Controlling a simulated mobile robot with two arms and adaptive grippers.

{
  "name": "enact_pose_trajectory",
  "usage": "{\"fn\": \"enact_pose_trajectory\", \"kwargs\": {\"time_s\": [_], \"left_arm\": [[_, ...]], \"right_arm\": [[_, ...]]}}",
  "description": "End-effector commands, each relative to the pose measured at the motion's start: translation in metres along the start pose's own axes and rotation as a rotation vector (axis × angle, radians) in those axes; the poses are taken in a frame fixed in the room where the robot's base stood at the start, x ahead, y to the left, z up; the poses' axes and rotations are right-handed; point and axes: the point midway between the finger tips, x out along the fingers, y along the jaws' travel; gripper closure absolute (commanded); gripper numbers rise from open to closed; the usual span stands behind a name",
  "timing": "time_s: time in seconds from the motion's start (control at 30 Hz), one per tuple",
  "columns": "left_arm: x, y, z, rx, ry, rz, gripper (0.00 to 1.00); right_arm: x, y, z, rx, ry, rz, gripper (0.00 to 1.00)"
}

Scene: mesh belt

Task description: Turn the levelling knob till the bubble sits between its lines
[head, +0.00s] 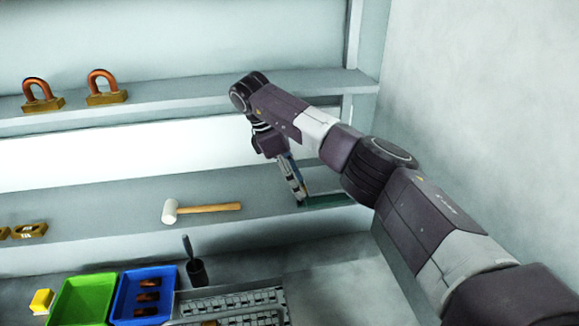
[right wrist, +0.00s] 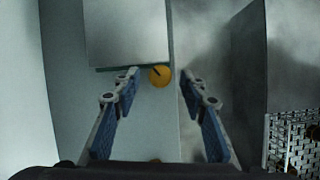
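A round orange-yellow knob (right wrist: 159,77) with a dark mark on its face shows in the right wrist view, beside the corner of a grey panel (right wrist: 128,30) with a dark green edge. My right gripper (right wrist: 160,74) is open, with one fingertip on each side of the knob in the picture. I cannot tell whether the fingers touch it. In the head view my right gripper (head: 303,197) points down at the right end of the lower shelf, beside a dark green piece (head: 328,200). No bubble or lines can be made out. My left gripper is not in view.
A mallet (head: 208,208) lies on the lower shelf (head: 110,222), left of my right gripper. Two padlock-like pieces (head: 105,97) stand on the upper shelf. Below are a green bin (head: 65,301), a blue bin (head: 127,287), a dark cup (head: 197,272) and metal mesh (head: 235,303).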

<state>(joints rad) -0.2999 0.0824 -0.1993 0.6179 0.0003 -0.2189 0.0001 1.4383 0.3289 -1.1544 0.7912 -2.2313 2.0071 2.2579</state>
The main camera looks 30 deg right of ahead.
Motion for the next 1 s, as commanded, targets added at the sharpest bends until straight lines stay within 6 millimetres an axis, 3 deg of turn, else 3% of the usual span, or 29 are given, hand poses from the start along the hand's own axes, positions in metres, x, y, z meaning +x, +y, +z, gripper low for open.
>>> {"fn": "enact_pose_trajectory", "kwargs": {"time_s": [0.33,0.47,0.73,1.0], "left_arm": [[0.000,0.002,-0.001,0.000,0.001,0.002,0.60],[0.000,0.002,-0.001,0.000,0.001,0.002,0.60],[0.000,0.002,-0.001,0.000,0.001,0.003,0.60],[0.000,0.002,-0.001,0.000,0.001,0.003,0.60]], "right_arm": [[-0.074,0.001,0.001,0.005,0.000,0.008,0.61],[-0.095,0.001,0.000,0.005,0.001,0.006,0.61],[-0.112,0.001,0.000,0.002,0.001,0.003,0.61],[-0.115,0.000,0.000,0.001,0.002,0.003,0.61]]}}
